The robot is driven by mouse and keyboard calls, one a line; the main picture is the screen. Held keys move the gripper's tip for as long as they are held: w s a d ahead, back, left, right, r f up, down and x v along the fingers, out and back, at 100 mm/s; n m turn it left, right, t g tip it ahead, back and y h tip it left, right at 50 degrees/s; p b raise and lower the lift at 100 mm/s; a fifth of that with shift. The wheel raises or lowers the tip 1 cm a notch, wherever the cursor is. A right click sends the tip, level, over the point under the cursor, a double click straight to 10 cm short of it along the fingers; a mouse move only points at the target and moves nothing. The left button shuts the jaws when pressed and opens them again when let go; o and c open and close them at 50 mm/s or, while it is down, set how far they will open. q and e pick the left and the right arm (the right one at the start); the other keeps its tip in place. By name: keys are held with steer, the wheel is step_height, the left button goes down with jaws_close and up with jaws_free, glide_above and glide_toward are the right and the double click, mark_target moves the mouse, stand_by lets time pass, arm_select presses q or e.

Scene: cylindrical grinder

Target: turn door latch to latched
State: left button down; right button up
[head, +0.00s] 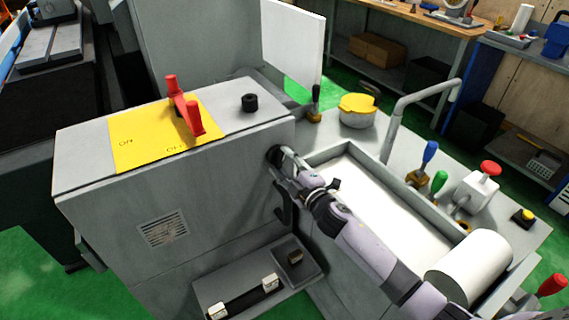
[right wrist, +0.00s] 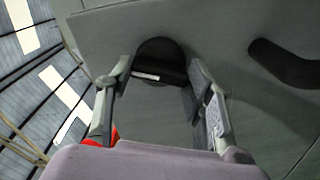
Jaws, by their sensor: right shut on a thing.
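The door latch (right wrist: 160,55) is a round black knob with a short white mark, on the grey cabinet side in the right wrist view. My right gripper (right wrist: 160,75) has one finger on each side of the knob and is shut on it. In the head view my right gripper (head: 276,156) is at the upper part of the grey cabinet's (head: 120,215) side, and its fingers mostly hide the latch there. A dark curved handle (head: 284,205) sits below the gripper; in the right wrist view it is at the right (right wrist: 285,64). My left gripper is not in view.
A red switch lever (head: 185,108) on a yellow plate (head: 130,145) and a black knob (head: 249,102) stand on the cabinet top. A grey tray (head: 345,150), a bent pipe (head: 400,110) and coloured levers (head: 429,155) are to the right. A low ledge (head: 215,290) is below.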

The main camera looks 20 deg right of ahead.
steer(key=shift+n, duration=2.2)
steer(key=o, duration=1.2)
steer(key=shift+c, duration=0.2)
steer(key=shift+s, duration=0.1)
steer(key=v, duration=1.1)
steer(key=shift+s, duration=0.4)
steer(key=shift+d, duration=0.15)
